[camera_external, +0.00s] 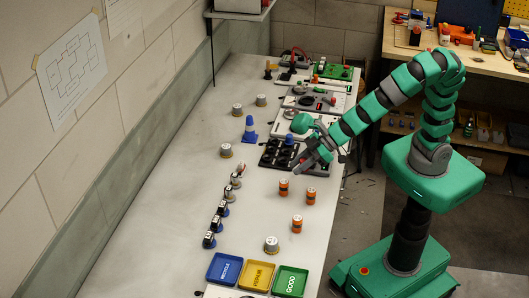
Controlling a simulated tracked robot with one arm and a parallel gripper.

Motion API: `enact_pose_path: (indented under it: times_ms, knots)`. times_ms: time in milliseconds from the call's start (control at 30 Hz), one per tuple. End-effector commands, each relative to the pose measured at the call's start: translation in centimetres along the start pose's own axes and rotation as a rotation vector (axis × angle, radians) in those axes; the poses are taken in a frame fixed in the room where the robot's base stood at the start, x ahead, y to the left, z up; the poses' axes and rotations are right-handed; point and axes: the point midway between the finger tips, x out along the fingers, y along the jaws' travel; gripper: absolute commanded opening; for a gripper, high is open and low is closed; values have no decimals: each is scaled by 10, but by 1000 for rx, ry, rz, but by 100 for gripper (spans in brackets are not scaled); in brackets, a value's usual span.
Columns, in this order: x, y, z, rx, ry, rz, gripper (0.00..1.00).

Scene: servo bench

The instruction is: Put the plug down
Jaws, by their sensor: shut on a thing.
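My gripper (303,166) is low over the bench, at the near right corner of a black tray with round sockets (269,157). It is shut on the plug. The plug is too small and too hidden by the jaws to make out its shape, and I cannot tell whether it touches a surface.
Orange-banded cylinders (283,187) stand just in front of my gripper. A blue cone (249,130) stands left of the tray. Small dark units (216,223) line the left. Blue (210,280), yellow (244,287) and green (276,290) trays lie in front. The bench middle (250,205) is clear.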

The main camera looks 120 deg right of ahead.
Motion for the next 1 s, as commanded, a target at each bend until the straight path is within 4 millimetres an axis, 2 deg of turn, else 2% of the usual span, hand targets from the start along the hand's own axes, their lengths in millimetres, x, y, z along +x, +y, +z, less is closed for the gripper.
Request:
enact_pose_path:
  times_ms: [33,100,200,300,600,1000]
  knots:
    - [1,-18,-17,-34,-1,-46,0]
    - [8,-40,-30,-79,-3,-107,0]
    - [17,-68,-50,-135,2,-184,0]
    - [24,-85,-63,-175,2,-237,0]
    - [35,-105,-84,-236,1,-311,0]
    - [47,-116,-113,-299,3,-383,0]
